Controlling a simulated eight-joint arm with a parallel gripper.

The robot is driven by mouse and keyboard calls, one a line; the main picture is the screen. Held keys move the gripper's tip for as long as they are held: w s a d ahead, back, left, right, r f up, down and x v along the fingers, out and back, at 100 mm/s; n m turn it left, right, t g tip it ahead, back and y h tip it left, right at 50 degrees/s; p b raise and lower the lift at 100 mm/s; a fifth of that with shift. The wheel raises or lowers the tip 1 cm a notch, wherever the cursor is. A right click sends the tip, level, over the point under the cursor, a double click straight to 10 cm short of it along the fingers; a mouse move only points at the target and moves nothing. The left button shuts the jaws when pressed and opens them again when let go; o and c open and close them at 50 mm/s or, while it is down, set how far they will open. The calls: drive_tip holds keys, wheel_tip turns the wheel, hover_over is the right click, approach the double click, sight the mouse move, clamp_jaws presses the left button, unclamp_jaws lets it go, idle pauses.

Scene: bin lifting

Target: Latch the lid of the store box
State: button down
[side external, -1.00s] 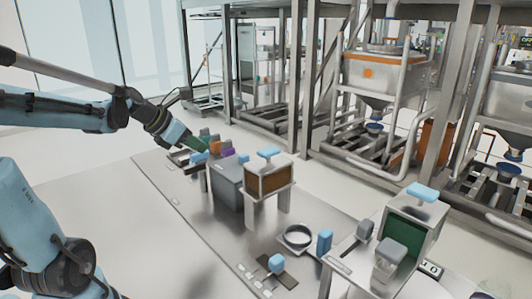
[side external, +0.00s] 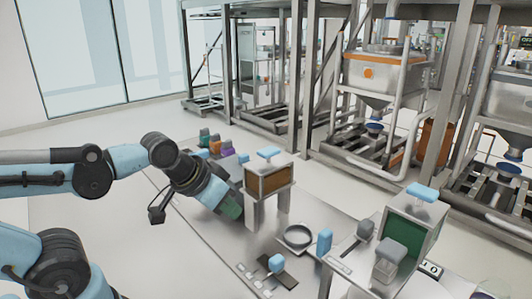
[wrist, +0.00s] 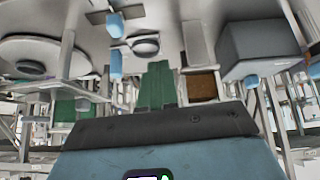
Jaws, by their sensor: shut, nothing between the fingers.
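My gripper (side external: 232,208) has green fingers that are shut and empty. It hangs low over the bench, in front of the grey box and left of the brown-fronted box's legs. The fingers (wrist: 157,85) also show shut in the wrist view. The grey box (side external: 232,170) is partly hidden behind my arm; it appears at the right of the wrist view (wrist: 258,48). The brown-fronted box (side external: 268,180) stands on legs with a blue knob on top. A green-sided box (side external: 408,232) with a blue handle stands at right. I cannot tell which is the store box, and no latch is clear.
A round dish (side external: 298,236), an upright blue piece (side external: 324,241) and a blue-knobbed lever (side external: 277,264) stand on the bench right of my gripper. Several coloured pieces (side external: 215,147) sit beyond my arm. The bench's front left is mostly clear.

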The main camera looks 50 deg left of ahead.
drive_tip(key=shift+s+d+m, duration=0.1)
drive_tip(key=shift+m, duration=0.3)
drive_tip(key=c, duration=1.8)
unclamp_jaws()
